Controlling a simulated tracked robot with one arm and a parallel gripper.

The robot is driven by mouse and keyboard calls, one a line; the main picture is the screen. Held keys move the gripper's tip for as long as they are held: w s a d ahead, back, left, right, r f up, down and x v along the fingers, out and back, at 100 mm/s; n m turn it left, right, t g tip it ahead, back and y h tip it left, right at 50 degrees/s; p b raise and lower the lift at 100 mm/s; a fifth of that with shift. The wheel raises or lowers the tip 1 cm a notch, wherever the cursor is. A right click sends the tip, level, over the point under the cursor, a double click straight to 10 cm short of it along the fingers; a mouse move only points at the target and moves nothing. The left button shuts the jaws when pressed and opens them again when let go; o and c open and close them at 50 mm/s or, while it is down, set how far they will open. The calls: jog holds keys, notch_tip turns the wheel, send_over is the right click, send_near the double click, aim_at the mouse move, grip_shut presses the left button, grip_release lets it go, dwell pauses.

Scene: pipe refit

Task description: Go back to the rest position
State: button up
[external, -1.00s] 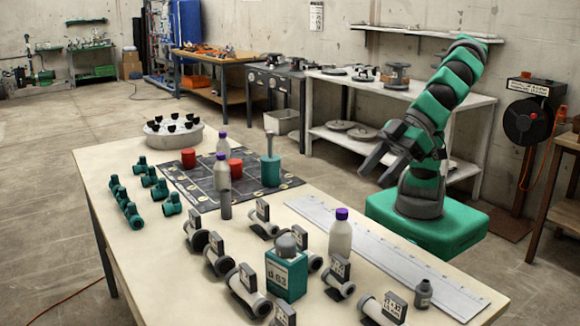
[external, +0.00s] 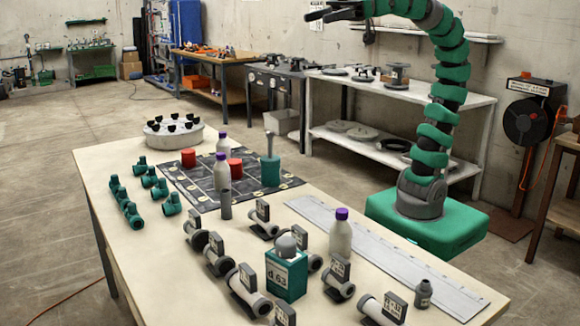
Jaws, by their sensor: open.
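My gripper (external: 318,11) is at the top of the external view, high above the far side of the table (external: 165,270) and pointing left. Its dark fingers are apart and nothing shows between them. My green arm rises upright from its green base at the table's right side and bends over to the left at the top. The gripper touches nothing on the table.
The table holds several green fittings (external: 172,204), several grey pipe pieces with labels (external: 248,290), a green block (external: 286,272), a purple-capped bottle (external: 340,236), a dark grid mat (external: 205,197) and a long ruler (external: 385,255). A white shelf (external: 400,95) stands behind my arm.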

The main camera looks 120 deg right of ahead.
notch_tip(320, 180, up, 6)
jog(key=p, duration=0.6)
jog(key=shift+r, duration=0.1)
dwell(0.5)
